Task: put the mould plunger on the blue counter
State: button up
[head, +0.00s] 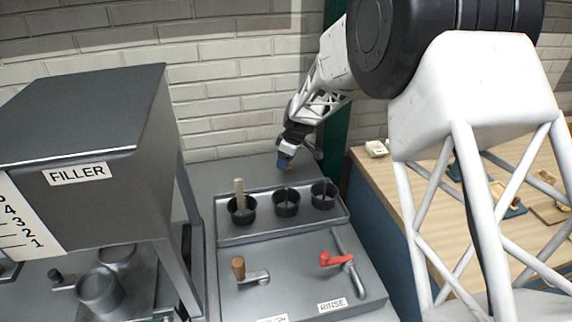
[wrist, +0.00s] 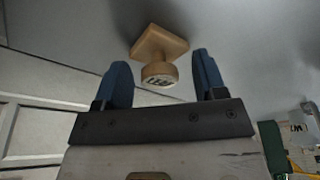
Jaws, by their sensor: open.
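A pale wooden piece with a square plate and a round end bearing a carved mark, which looks like the mould plunger (wrist: 160,42), is on a grey surface in the wrist view. My gripper (wrist: 162,78) is open, with one blue finger on each side of the plunger's round end; I see gaps on both sides. In the head view my gripper (head: 285,160) is low over the back of the grey counter, and I cannot make out the plunger there. A counter with a blue side (head: 368,222) and a wooden top stands at the right.
A grey tray (head: 228,240) holds three black cups, one with a wooden stick. In front are a brown-handled crank (head: 240,268) and a red handle (head: 336,259). The FILLER box (head: 85,125) stands left. Small items lie on the wooden top, partly behind my arm.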

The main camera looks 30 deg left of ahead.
jog(key=shift+c, duration=0.3)
jog(key=c, duration=1)
jog(key=shift+r, duration=0.15)
notch_tip(320, 180, up, 10)
jog(key=shift+f, duration=0.1)
dwell(0.7)
jog(key=w+d+r+m+t+h, duration=0.15)
jog(key=w+d+m, duration=0.4)
jog(key=d, duration=0.95)
jog(key=w+d+r+m+t, duration=0.15)
jog(key=w+d+m, duration=0.4)
jog(key=d, duration=1.05)
jog(key=w+d+r+m, duration=0.2)
jog(key=w+d+m, duration=0.2)
jog(key=w+d, duration=0.75)
jog(key=s+d+m, duration=0.1)
jog(key=d+m, duration=0.1)
jog(key=d, duration=0.8)
jog(key=s+d+r+m+h, duration=0.1)
jog(key=s+d+m, duration=0.1)
jog(key=d, duration=0.9)
jog(key=shift+s+r+m+t, duration=0.2)
jog(key=shift+r+m+t, duration=0.15)
jog(key=shift+m, duration=0.25)
